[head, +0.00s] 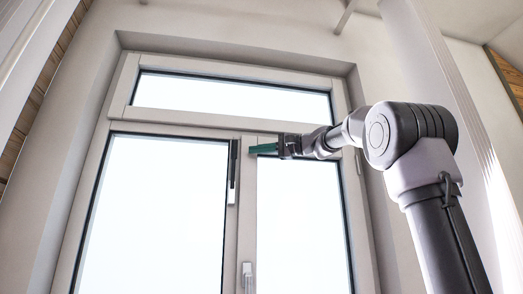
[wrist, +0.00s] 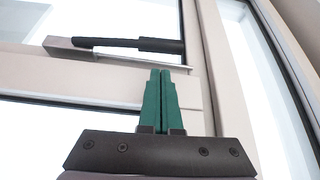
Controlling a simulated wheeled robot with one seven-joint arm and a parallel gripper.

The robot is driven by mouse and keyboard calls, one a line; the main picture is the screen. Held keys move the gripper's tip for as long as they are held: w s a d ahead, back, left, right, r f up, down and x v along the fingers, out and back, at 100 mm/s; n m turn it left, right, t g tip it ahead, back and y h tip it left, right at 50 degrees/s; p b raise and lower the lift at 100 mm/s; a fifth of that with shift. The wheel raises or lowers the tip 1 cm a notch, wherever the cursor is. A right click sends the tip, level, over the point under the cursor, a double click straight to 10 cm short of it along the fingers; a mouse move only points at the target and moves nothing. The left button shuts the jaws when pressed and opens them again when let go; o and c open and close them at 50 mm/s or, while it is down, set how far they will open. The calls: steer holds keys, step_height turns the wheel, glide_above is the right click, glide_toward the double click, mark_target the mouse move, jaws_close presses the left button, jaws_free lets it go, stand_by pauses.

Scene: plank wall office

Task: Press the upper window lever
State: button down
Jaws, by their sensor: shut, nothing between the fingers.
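The upper window lever (head: 233,165) is on the middle frame of the window, with a dark grip above and a light base below. In the wrist view the lever (wrist: 155,45) lies across the upper left, its dark grip to the right and a grey metal end to the left. My gripper (head: 254,149) is just right of the lever's upper part in the head view. In the wrist view my gripper's green fingers (wrist: 160,72) are together and empty, with their tips just below the lever. I cannot tell whether they touch its plate.
A second, pale handle (head: 248,272) sits lower on the middle frame. The window has a wide upper pane (head: 230,97) and two tall panes below. A deep wall recess surrounds the window frame. The space in front of the left pane (head: 150,220) is clear.

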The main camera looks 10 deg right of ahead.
mark_target(242, 150)
steer(key=x, duration=0.5)
steer(key=shift+w+a, duration=0.15)
steer(key=shift+a, duration=0.2)
steer(key=shift+s+n+y, duration=0.3)
steer(key=shift+s+n, duration=0.1)
steer(key=shift+s, duration=0.05)
